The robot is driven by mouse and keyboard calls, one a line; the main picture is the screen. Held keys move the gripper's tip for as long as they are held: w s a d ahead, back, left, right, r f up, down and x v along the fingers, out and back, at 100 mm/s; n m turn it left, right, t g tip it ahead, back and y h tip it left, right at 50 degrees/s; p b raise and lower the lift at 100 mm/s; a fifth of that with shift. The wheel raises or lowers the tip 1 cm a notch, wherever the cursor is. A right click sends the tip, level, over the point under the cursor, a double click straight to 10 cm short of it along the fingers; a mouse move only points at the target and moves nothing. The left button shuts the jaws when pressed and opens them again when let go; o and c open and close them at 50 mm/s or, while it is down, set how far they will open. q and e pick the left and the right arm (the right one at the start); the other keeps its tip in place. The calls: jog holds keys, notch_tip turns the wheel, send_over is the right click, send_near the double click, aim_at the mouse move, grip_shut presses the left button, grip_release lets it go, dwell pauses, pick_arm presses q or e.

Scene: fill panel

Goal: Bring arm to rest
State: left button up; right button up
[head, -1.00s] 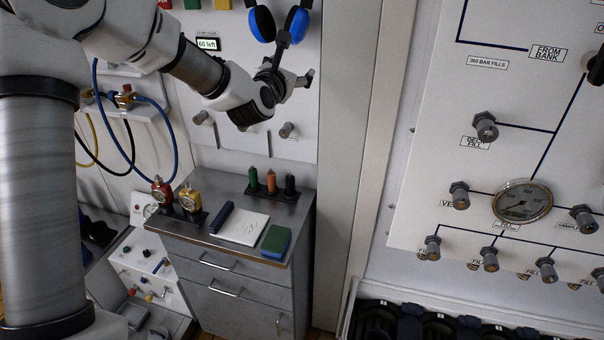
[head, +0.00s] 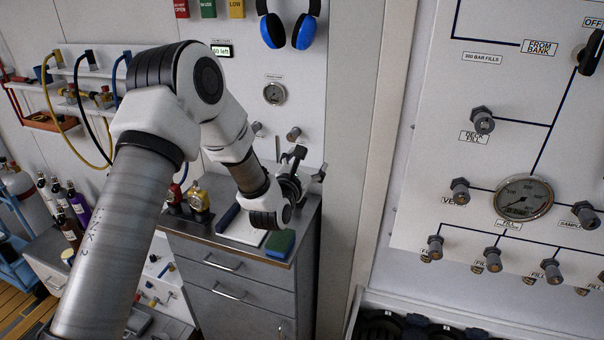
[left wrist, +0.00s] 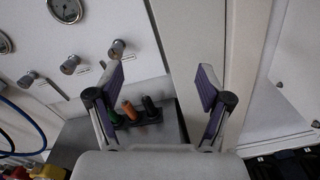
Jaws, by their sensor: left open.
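My left arm comes in from the left in the head view. Its gripper (head: 300,172) is above the right end of the grey cabinet top. In the left wrist view the two fingers (left wrist: 160,95) are spread apart, with nothing between their pads. Beyond them the wrist view shows the edge of the wall and, lower, several upright markers (left wrist: 132,112) in a stand. In the head view my gripper and wrist hide those markers. My right gripper is in neither view.
The grey cabinet (head: 245,278) carries a pad (head: 246,232), a green-blue sponge (head: 280,243) and red and yellow gauge fittings (head: 197,200). A fill panel (head: 415,215) with knobs and a gauge (head: 523,197) stands right. Blue headphones (head: 287,30) hang above. Gas bottles (head: 68,210) stand left.

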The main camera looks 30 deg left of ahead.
pick_arm(q)
jog(key=s+d+f+m+g+h+b, duration=0.1)
jog(key=s+d+f+m+g+b, duration=0.15)
jog(key=s+f, duration=0.6)
jog(key=s+d+f+m+g+h+b, duration=0.1)
jog(key=s+d+f+m+g, duration=0.15)
jog(key=f, duration=1.15)
jog(key=s+d+f+m+g+b, duration=0.25)
jog(key=s+f, duration=0.35)
jog(key=f, duration=0.6)
jog(key=s+d+f+m+g, duration=0.1)
jog(key=s+f+m+g, duration=0.1)
jog(key=s+m, duration=0.6)
jog(key=s+d+f+m+g, duration=0.1)
jog(key=s+f+m+g, duration=0.2)
jog(key=s+m, duration=0.6)
jog(key=s+d+f+m+g+h, duration=0.1)
jog(key=s+d+f+m+g, duration=0.1)
jog(key=s+m+g, duration=0.3)
jog(key=s+m, duration=0.4)
jog(key=shift+f, duration=0.15)
jog(key=shift+m, duration=0.25)
